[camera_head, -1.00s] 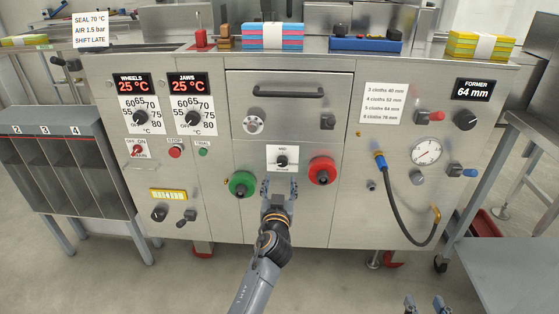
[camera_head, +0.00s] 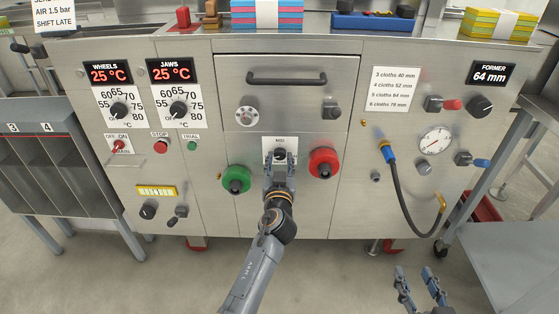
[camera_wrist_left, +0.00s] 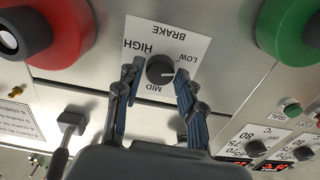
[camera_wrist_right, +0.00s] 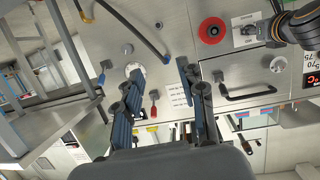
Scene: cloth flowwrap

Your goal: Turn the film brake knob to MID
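The film brake knob (camera_wrist_left: 160,70) is a small black dial on a white BRAKE label (camera_wrist_left: 178,46), which looks upside down in the left wrist view. Its pale pointer line faces right in that view, toward the LOW side, not at MID below. In the head view the label (camera_head: 268,142) sits between the green and red knobs. My left gripper (camera_head: 281,156) is at the knob, open, with one fingertip on either side; whether they touch it I cannot tell. The fingers partly hide the knob in the head view. My right gripper (camera_head: 417,274) is open and empty, low at the right.
A green knob (camera_head: 236,179) and a red knob (camera_head: 323,163) flank the brake knob closely. A black hose (camera_head: 397,195) hangs right of them near a gauge (camera_head: 434,140). A drawer handle (camera_head: 287,78) is above. A grey table (camera_head: 510,255) stands at the right.

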